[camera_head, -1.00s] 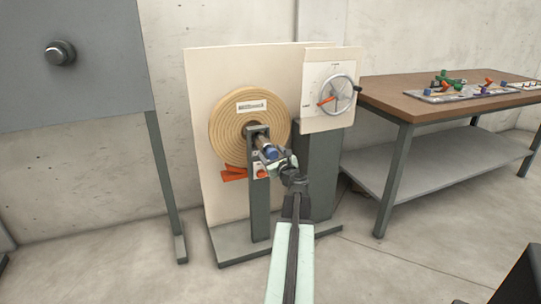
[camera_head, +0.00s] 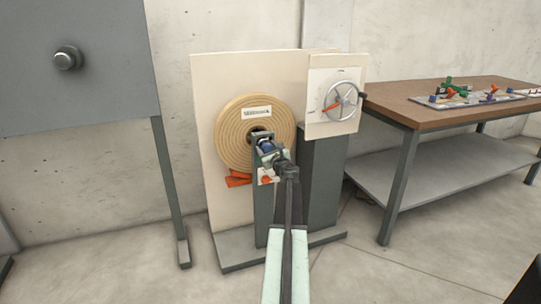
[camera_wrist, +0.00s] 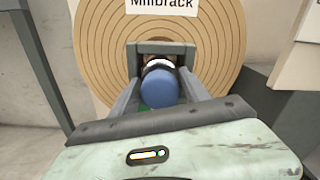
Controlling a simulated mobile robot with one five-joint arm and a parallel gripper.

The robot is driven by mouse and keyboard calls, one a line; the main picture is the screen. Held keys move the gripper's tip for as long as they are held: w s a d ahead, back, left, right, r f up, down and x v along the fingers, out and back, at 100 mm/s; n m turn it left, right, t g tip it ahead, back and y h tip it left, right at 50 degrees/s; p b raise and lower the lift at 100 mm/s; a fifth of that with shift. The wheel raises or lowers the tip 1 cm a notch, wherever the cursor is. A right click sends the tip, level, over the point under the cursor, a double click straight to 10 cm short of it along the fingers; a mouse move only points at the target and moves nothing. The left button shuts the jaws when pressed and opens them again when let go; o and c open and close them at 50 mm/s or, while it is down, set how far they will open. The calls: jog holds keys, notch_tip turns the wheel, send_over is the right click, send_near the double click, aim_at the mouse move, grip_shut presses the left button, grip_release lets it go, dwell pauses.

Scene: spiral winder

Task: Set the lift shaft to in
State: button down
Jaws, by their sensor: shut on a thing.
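The lift shaft (camera_head: 266,146) has a blue end knob and sits in a grey bracket in front of the tan spiral disc (camera_head: 233,150). In the wrist view the blue knob (camera_wrist: 160,88) fills the space between my two fingers, with a pale ring and dark part behind it. My gripper (camera_head: 268,154) is shut on the knob, one finger on each side. Little bare shaft shows between knob and bracket (camera_wrist: 165,48). The knob and my fingers hide most of the shaft.
A handwheel (camera_head: 341,101) with a red handle is on a pale panel to the upper right. A red-orange part (camera_head: 238,180) is low left of the bracket. A workbench (camera_head: 440,111) with small coloured parts stands right.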

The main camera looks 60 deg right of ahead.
jog(key=shift+w+d, duration=0.1)
jog(key=shift+w, duration=0.15)
jog(key=c, duration=0.8)
grip_release()
jog(key=shift+s, duration=0.1)
jog(key=v, duration=0.7)
jog(key=shift+s+a, duration=0.2)
jog(key=shift+a, duration=0.1)
